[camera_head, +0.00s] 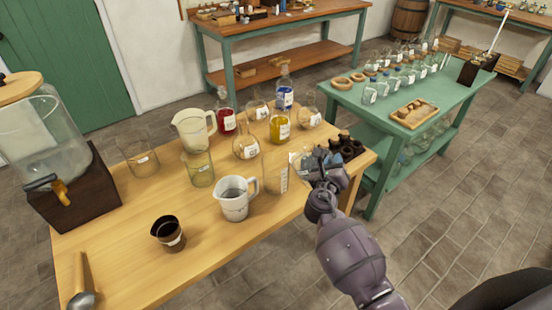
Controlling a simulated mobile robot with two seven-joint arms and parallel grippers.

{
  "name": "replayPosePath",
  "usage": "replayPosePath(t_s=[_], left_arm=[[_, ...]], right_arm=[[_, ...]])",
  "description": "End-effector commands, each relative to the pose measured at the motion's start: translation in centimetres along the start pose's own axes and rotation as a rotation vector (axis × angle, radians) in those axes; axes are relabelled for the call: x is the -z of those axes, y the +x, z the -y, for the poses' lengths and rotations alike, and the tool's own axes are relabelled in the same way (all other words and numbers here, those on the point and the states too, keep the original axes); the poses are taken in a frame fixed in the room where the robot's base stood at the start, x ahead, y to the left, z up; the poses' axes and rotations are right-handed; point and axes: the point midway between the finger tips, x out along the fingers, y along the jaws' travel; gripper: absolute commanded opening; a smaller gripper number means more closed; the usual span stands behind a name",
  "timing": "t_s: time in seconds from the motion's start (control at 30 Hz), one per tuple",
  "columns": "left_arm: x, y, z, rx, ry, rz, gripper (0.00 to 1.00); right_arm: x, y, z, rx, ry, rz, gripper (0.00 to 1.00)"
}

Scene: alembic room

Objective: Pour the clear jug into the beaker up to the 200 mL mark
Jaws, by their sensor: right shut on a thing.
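A see-through jug (233,205) with a handle on its right stands upright near the table's front edge, with greyish liquid inside; it looks like the clear jug. A tall clear beaker (275,175) with white marks stands just right of it; I see no liquid in it. My right gripper (318,168) is at the table's right end, right of the beaker, shut on what looks like a clear glass vessel (302,160). The fingers and dark items behind hide much of that vessel. My left gripper is not in view.
A cream jug (192,132), glass beakers (199,170) and flasks with red (226,121), yellow (279,128) and blue (285,96) liquid stand behind. A dark cup (168,234) is in front, a dispenser (45,135) at left.

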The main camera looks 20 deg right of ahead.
Motion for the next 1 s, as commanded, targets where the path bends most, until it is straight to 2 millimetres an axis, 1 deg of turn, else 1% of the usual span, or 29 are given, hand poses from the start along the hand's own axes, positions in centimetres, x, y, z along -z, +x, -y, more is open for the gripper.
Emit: replayPosePath(t_s=[0.03, 0.53, 1.0], left_arm=[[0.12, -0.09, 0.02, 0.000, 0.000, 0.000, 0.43], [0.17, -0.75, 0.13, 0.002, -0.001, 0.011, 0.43], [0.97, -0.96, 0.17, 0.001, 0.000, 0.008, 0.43]], right_arm=[[-0.33, 0.05, 0.10, 0.001, 0.000, 0.004, 0.00], [-0.67, 0.04, 0.15, 0.002, -0.023, 0.003, 0.00], [-1.08, 0.02, 0.22, 0.002, -0.047, 0.004, 0.00]])
